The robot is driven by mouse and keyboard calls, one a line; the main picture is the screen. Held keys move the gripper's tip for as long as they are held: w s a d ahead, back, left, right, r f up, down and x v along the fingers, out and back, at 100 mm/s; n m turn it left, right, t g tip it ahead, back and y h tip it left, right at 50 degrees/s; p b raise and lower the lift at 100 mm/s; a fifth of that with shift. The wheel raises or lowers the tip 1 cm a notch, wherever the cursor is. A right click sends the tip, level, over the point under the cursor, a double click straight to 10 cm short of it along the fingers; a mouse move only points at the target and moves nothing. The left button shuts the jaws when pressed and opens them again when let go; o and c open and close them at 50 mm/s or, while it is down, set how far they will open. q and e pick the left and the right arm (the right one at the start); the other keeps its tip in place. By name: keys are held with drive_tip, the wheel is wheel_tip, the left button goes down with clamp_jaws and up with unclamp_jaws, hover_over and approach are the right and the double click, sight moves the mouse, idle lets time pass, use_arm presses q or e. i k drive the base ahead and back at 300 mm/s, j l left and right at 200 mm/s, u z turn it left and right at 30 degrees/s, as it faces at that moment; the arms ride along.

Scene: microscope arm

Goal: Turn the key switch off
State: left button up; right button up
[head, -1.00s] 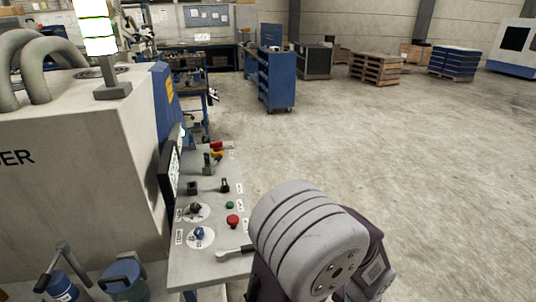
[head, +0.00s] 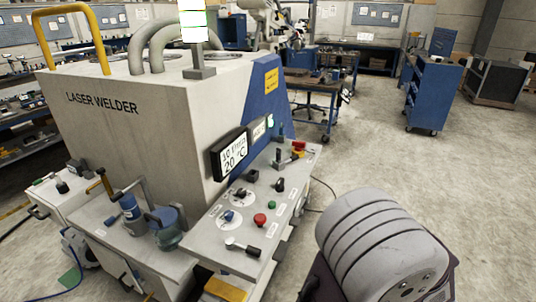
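The control panel (head: 205,243) of the laser welder (head: 130,120) slopes across the middle of the head view. It carries a blue knob (head: 229,216) and a black knob (head: 241,193), each on a round white dial plate. Further back are a small black switch (head: 251,175) and a black-handled control (head: 279,184). Which of these is the key switch is too small to tell, as is its setting. Neither gripper shows.
The panel also has a red button (head: 260,219), a green button (head: 271,204), a metal lever (head: 243,245) and a red-and-yellow switch (head: 298,148). A display (head: 231,154) stands behind. Blue containers (head: 167,228) sit left. Open floor lies right, before a blue cabinet (head: 433,95).

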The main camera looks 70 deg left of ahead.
sight(276, 165)
drive_tip(key=i+j+u, duration=0.25)
drive_tip(key=u, duration=0.2)
drive_tip(key=i+j+u, duration=0.1)
drive_tip(key=i+u, duration=0.55)
drive_tip(key=u, duration=0.25)
drive_tip(key=i+u, duration=0.45)
drive_tip(key=i+l+u, duration=0.2)
drive_tip(key=u, duration=0.25)
drive_tip(key=i+l+u, duration=0.25)
drive_tip(key=u, duration=0.2)
